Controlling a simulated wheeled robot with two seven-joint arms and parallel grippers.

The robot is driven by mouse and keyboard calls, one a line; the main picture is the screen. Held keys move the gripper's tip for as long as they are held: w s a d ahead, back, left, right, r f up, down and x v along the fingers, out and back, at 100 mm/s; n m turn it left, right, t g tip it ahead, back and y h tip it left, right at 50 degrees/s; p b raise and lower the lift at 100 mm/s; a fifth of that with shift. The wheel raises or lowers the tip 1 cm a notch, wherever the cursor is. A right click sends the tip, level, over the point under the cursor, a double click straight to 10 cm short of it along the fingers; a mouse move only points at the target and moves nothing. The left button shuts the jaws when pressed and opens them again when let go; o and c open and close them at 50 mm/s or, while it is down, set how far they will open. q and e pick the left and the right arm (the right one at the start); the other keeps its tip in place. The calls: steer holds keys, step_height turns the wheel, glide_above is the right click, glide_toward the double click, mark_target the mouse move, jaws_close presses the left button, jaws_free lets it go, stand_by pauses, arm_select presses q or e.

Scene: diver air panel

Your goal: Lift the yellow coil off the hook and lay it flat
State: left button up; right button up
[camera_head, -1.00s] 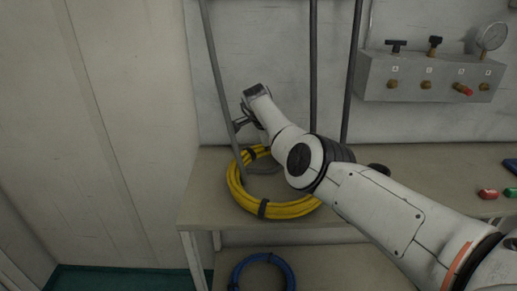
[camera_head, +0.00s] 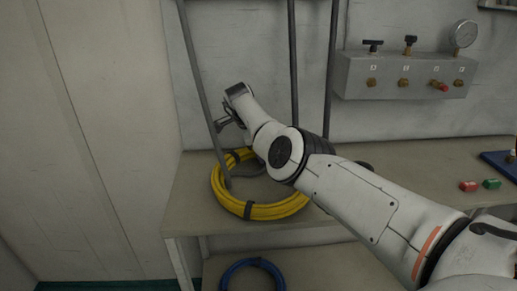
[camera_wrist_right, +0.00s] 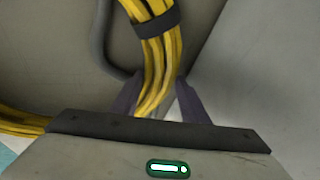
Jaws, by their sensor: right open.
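The yellow coil (camera_head: 262,211) lies on the bench top at the left end, bound with black straps. A grey pole passes down in front of its left part, and my right arm hides part of its back right. A grey curved bar shows inside the ring; I cannot tell whether it is the hook. My right gripper (camera_head: 228,122) is above the back of the coil near the wall. In the right wrist view the coil's strands (camera_wrist_right: 158,62) run between the two open dark fingers (camera_wrist_right: 157,98), with a black strap above them. My left gripper is out of view.
A blue coil (camera_head: 252,264) sits on the lower shelf. Grey poles (camera_head: 293,60) stand along the wall. A valve panel (camera_head: 405,75) with a gauge is at the right. Red (camera_head: 468,186) and green (camera_head: 491,184) pieces lie on the bench (camera_head: 420,160) near a blue tray.

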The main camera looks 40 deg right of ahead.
steer(key=shift+s+a+f+p, duration=0.35)
steer(key=shift+a+f+p, duration=0.1)
steer(key=shift+a+p, duration=0.2)
steer(key=shift+p+v, duration=0.85)
steer(key=shift+v, duration=0.2)
step_height(320, 180, up, 8)
steer(key=a, duration=0.2)
steer(key=shift+s+b, duration=0.3)
steer(key=shift+s, duration=0.1)
steer(key=shift+s, duration=0.1)
